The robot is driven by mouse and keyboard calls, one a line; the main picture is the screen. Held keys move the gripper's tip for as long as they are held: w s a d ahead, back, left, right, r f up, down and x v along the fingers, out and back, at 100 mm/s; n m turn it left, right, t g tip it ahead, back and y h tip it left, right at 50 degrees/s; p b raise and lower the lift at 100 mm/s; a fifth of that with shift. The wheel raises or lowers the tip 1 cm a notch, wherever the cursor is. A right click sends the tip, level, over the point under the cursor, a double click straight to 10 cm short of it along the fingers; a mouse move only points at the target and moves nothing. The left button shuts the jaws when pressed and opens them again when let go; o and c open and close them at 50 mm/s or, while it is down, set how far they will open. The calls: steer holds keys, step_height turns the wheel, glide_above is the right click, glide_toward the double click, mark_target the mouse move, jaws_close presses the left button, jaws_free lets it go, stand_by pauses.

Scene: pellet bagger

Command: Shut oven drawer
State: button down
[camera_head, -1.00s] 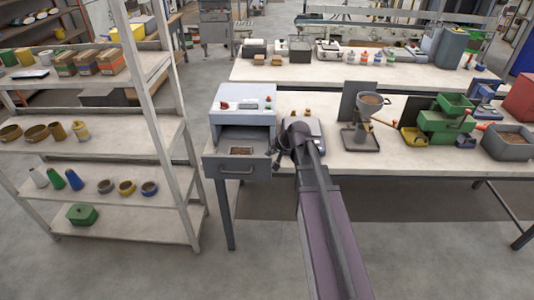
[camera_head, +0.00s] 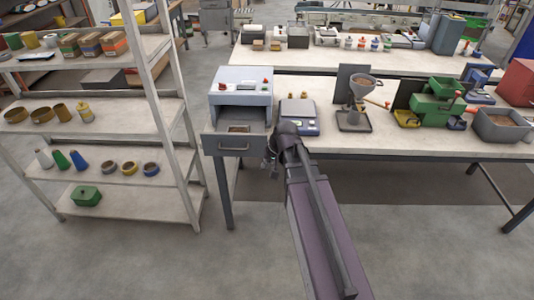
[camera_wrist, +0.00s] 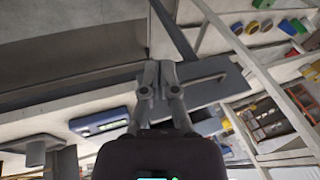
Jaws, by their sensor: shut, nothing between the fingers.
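The oven (camera_head: 240,88) is a pale grey box with red knobs on top, at the left end of the near table. Its drawer (camera_head: 222,144) is pulled out toward me, with a dark grey front and a bar handle. A small tray of brown stuff (camera_head: 239,129) lies in it. My gripper (camera_head: 272,168) is low by the right end of the drawer front, partly hidden by my arm. In the wrist view my gripper (camera_wrist: 159,68) is shut and empty, with its fingertips over the drawer front (camera_wrist: 205,92), beside the handle (camera_wrist: 205,79). Whether they touch is unclear.
A blue-grey scale (camera_head: 299,116) stands on the table (camera_head: 330,145) right of the oven. A funnel stand (camera_head: 357,105) and a green machine (camera_head: 436,105) are farther right. A white shelf rack (camera_head: 163,95) stands left of the drawer. The floor in front is clear.

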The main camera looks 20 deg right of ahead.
steer(key=s+a+f+n+g+h, duration=0.1)
steer(key=s+a+n+g+h, duration=0.1)
steer(key=s, duration=0.9)
steer(key=shift+s+f+n+g+h, duration=0.3)
steer(key=shift+s+g+h, duration=0.15)
steer(key=shift+g, duration=0.25)
steer(key=shift+r, duration=0.1)
